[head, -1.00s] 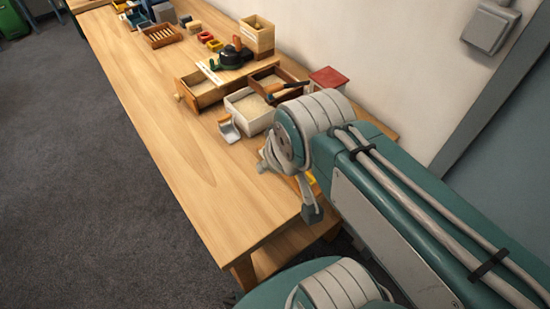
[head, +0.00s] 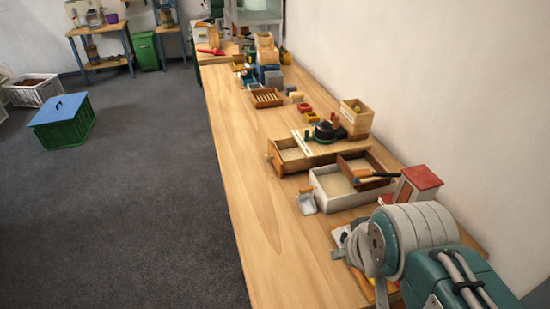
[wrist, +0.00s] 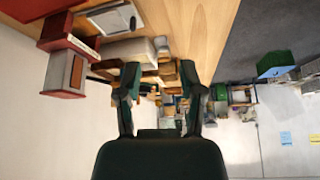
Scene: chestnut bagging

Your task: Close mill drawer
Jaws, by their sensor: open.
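The mill (head: 325,130), dark green and black with a wooden handle, stands on a light wooden base on the table. Its wooden drawer (head: 285,168) sticks out toward the front left, with a round knob (head: 267,157) on its front. The drawer is open and its pale inside shows. My gripper (wrist: 160,90) is open and empty in the wrist view, its two dark fingers apart. It points along the table, apart from the drawer. In the head view my arm is at the lower right; the fingers are hard to make out there. The wrist view is inverted, and the drawer is partly hidden between the fingers.
A white box (head: 338,200), a brown tray (head: 352,184) with a dark tool, a metal scoop (head: 306,203) and a red-topped box (head: 422,177) stand between my arm and the mill. A wooden bin (head: 356,118) stands behind the mill. The table's left side (head: 238,180) is clear.

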